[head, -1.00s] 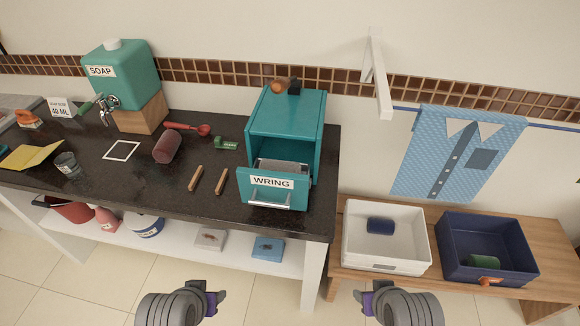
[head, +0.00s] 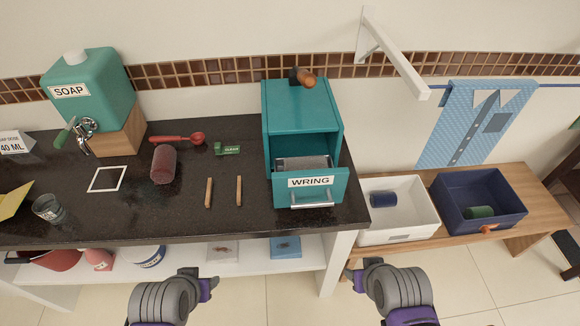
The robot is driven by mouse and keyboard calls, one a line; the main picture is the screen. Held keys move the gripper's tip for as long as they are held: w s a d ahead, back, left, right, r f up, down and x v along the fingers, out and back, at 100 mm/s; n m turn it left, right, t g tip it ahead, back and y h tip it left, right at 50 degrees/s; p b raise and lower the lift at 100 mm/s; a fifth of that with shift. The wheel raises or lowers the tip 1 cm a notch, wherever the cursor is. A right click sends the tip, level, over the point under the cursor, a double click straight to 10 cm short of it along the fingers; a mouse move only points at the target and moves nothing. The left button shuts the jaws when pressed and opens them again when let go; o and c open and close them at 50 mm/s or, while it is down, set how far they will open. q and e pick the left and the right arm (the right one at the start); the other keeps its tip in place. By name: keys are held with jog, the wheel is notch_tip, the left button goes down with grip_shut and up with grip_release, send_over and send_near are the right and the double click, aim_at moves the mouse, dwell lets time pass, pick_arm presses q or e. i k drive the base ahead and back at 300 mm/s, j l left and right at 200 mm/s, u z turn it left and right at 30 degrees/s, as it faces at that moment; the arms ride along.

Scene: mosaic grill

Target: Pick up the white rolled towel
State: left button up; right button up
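A pale grey-white rolled thing (head: 303,163) lies in the open drawer of the teal WRING box (head: 302,105); I cannot tell whether it is the white towel or a roller. No other white roll shows. The drawer front (head: 310,187) hides its lower part. My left gripper (head: 209,288) is in front of the counter, below it in the picture, apart from everything. My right gripper (head: 357,272) is in front of the gap between counter and bench, also apart. Neither visibly holds anything; their finger openings are too small to tell.
A dark red roll (head: 163,164) and two brown sticks (head: 209,193) lie on the black counter (head: 120,215). A white bin (head: 400,235) holds a blue roll (head: 383,199); a navy bin (head: 480,222) holds a green roll (head: 479,212). A green soap dispenser (head: 88,95) stands left.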

aim_at(306, 162)
jog(key=i+j, duration=0.1)
jog(key=j, duration=0.75)
jog(key=i+j+z, duration=0.1)
jog(key=j, duration=0.7)
jog(key=l, duration=0.45)
jog(key=i, duration=0.05)
